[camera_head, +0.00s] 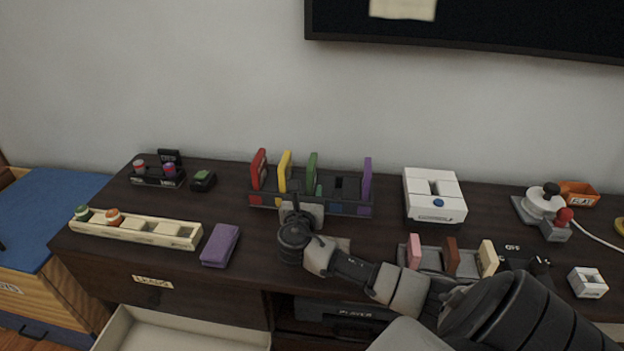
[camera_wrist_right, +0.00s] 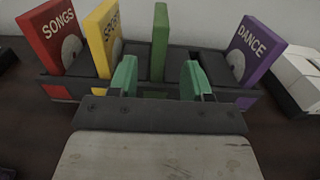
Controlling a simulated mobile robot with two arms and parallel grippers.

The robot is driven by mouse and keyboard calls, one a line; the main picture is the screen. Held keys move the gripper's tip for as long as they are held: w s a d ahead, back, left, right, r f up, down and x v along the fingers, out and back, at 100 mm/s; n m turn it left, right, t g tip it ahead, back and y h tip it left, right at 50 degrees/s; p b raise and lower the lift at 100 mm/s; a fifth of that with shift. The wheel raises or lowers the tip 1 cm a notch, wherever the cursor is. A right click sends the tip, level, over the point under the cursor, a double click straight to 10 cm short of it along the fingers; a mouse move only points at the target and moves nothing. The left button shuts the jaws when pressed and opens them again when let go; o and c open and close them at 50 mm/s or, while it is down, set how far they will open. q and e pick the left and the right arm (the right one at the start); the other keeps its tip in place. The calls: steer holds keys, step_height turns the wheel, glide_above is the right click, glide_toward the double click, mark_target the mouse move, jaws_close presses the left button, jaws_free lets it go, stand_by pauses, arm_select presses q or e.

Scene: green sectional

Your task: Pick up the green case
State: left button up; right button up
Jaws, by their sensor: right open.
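The green case (camera_head: 312,167) stands upright in a slot of a dark rack (camera_head: 262,202) on the brown cabinet top, between a yellow case (camera_head: 285,168) and a purple case (camera_head: 367,178). In the wrist view the green case (camera_wrist_right: 160,45) rises straight ahead, near the middle. My right gripper (camera_wrist_right: 159,78) is open, its teal fingers apart to the left and right of the green case, with visible gaps. In the head view the right gripper (camera_head: 307,197) is at the rack's front; my wrist partly hides it. My left gripper is not in view.
A red case (camera_head: 258,168) stands left of the yellow one. A white box (camera_head: 435,196) stands right of the rack. A smaller holder with pink, brown and cream pieces (camera_head: 487,258) is in front. A purple block (camera_head: 220,245) and cream tray (camera_head: 165,233) lie left.

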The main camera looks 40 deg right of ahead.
mark_target(309, 183)
steer(key=x, duration=0.6)
steer(key=shift+w+f+b, duration=0.15)
steer(key=shift+f+b, duration=0.15)
jaws_close()
steer(key=shift+r, duration=0.1)
